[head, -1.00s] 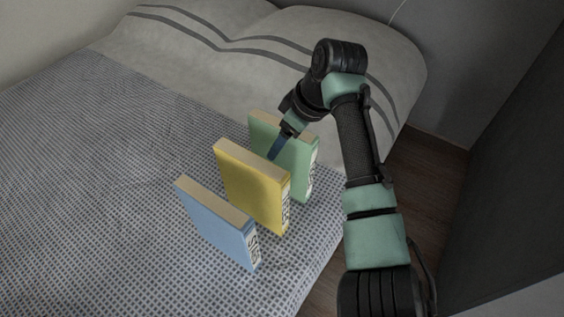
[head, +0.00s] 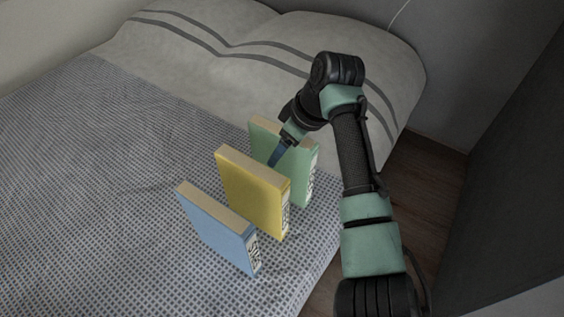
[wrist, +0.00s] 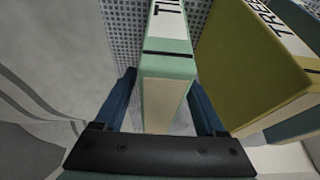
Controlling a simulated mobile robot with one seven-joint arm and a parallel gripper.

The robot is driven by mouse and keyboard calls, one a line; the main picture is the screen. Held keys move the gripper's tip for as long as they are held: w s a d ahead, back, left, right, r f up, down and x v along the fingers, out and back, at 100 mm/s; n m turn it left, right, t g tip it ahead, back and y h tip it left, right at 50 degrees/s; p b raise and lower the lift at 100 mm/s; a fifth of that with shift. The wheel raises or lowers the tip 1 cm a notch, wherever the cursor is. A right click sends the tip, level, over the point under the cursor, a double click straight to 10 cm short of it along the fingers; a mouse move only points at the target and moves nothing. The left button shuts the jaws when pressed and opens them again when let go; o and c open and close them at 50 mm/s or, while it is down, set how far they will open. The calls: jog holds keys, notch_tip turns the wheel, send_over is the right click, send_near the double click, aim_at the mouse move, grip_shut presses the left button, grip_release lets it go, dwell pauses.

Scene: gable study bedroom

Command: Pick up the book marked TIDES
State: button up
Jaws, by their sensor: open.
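The green book (head: 303,172) stands upright on the bed, the farthest of three books in the head view. In the wrist view the green book (wrist: 167,66) shows a white spine label beginning "TI"; the rest of the word is cut off. My gripper (head: 277,156) is at the top of the green book. In the wrist view its two blue fingers are open, one on each side of the book, which lies between them and is not gripped. The lower fingertips are partly hidden in the head view by the yellow book.
The yellow book (head: 250,192), labelled "TREE…" in the wrist view (wrist: 245,70), stands close beside the right finger there. A blue book (head: 215,230) stands nearer in the head view. The patterned bedspread (head: 90,170) is clear to the left; pillows (head: 200,50) lie behind.

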grip_shut()
dwell(0.3)
dwell(1.1)
